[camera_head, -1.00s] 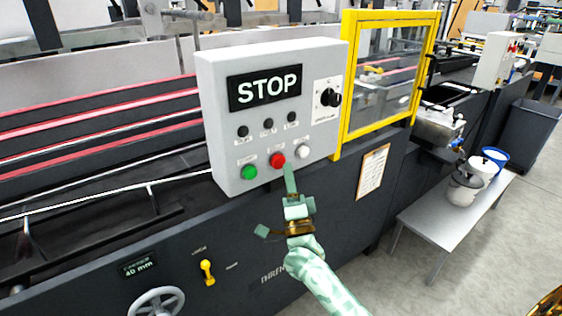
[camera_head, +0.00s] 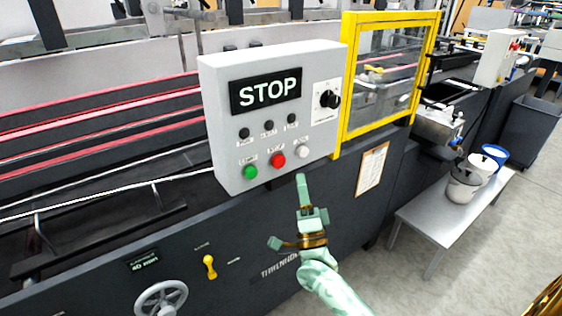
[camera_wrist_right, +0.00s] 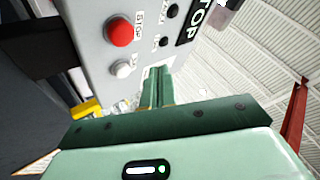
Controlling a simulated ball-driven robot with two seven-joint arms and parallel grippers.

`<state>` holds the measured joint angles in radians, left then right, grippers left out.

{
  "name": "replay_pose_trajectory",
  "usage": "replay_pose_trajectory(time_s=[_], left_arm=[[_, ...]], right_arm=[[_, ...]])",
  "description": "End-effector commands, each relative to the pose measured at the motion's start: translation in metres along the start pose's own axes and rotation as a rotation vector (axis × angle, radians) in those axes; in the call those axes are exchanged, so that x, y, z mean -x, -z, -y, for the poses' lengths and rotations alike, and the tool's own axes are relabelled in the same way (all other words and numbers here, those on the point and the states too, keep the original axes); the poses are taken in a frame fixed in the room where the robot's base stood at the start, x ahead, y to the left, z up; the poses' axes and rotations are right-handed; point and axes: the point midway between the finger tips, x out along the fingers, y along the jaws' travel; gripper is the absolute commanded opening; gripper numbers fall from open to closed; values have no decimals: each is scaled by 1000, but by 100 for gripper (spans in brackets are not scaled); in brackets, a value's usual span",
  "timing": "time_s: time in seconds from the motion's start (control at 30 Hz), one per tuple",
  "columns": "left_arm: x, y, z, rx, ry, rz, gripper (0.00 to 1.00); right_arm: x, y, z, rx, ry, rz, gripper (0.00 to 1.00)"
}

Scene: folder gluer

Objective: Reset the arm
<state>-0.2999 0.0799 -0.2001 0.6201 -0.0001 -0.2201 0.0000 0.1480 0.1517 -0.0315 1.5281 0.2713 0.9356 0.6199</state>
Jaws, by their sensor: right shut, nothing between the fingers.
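My right gripper (camera_head: 301,182) is in front of the folder gluer, just below the lower right part of the grey control box (camera_head: 225,125). Its fingers are shut with nothing between them and point upward, apart from the buttons. In the right wrist view the shut fingers (camera_wrist_right: 157,88) show beside the box, with the red button (camera_wrist_right: 119,33) and white button (camera_wrist_right: 123,68) near them. In the head view the box carries a STOP display (camera_head: 266,92), a green button (camera_head: 250,171), a red button (camera_head: 278,160) and a black knob (camera_head: 330,99). My left gripper is not in view.
A yellow-framed guard (camera_head: 350,75) stands right of the box. A clipboard (camera_head: 371,168) hangs on the dark machine side. A yellow lever (camera_head: 209,266) and handwheel (camera_head: 161,298) are low left. A grey bench (camera_head: 425,215) holds several pots. Floor is free at right.

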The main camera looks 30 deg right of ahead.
Motion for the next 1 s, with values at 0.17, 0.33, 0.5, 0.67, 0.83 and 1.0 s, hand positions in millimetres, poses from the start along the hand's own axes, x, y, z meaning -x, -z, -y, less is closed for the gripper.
replay_pose_trajectory(time_s=[0.17,0.33,0.5,0.67,0.83,1.0], left_arm=[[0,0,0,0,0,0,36],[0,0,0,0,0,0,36],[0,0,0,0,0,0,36],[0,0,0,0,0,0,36],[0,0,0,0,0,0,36],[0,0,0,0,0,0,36]], right_arm=[[0,0,0,0,0,0,0],[0,0,0,0,0,0,0],[0,0,0,0,0,0,0],[0,0,0,0,0,0,0],[6,-20,-20,188,-71,109,0],[82,-68,-110,570,-302,478,0]])
